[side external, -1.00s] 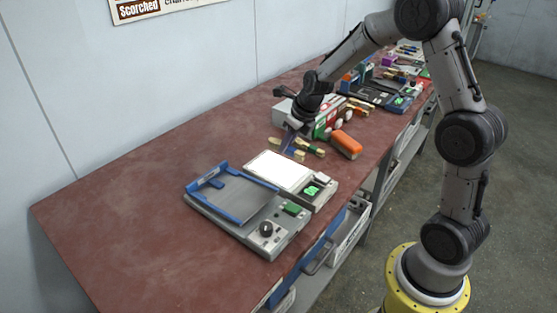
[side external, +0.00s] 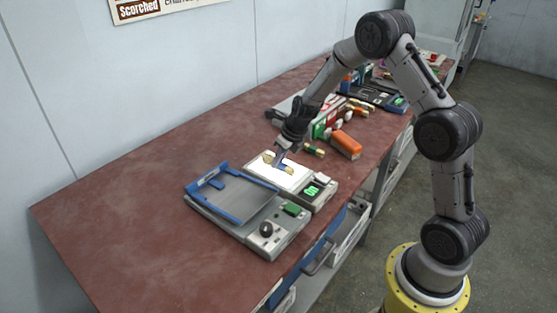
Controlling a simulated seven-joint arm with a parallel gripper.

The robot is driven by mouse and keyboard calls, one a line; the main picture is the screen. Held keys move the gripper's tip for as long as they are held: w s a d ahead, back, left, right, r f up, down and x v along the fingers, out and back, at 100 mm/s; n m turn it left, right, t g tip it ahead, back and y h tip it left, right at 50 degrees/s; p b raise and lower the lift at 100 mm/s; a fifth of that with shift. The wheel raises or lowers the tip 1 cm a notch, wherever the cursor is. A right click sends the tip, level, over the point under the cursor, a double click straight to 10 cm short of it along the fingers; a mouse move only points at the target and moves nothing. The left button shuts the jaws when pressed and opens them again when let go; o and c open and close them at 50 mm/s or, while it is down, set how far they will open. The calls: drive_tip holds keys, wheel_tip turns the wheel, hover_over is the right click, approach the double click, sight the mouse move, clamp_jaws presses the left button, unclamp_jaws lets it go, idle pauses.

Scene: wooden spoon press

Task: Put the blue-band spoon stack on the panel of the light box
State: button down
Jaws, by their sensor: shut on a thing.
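The blue-band spoon stack (side external: 287,168) is between the fingers of my gripper (side external: 279,161), which is shut on it. Its pale wooden ends stick out on both sides of the fingers. The stack is over the white lit panel of the light box (side external: 262,170). I cannot tell whether it touches the panel or hangs just above it. The light box has a green display at its right front.
A blue-framed grey device (side external: 231,195) with a black knob stands directly left of the light box. Another spoon stack (side external: 314,150), an orange block (side external: 345,144) and a red-green-white box (side external: 326,120) lie behind and to the right. The bench's left is clear.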

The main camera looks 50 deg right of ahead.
drive_tip(key=shift+f, duration=0.15)
drive_tip(key=c, duration=0.8)
unclamp_jaws()
drive_tip(key=shift+c, duration=0.2)
drive_tip(key=s+a+r+n, duration=0.3)
drive_tip(key=s+r+n, duration=0.15)
drive_tip(key=r, duration=0.45)
drive_tip(key=s+a+r+n, duration=0.2)
drive_tip(key=s+r+n, duration=0.3)
drive_tip(key=r, duration=0.4)
drive_tip(key=s+a+r+n, duration=0.1)
drive_tip(key=s+a+n, duration=0.1)
drive_tip(key=s+n, duration=0.5)
drive_tip(key=s+a+r+n, duration=0.1)
drive_tip(key=s+a+n, duration=0.2)
drive_tip(key=s+n, duration=0.5)
drive_tip(key=s+a+r+n+t, duration=0.1)
drive_tip(key=s+a+r+n, duration=0.1)
drive_tip(key=s+n, duration=0.5)
drive_tip(key=n, duration=0.4)
drive_tip(key=shift+s+a, duration=0.25)
drive_tip(key=shift+s, duration=0.15)
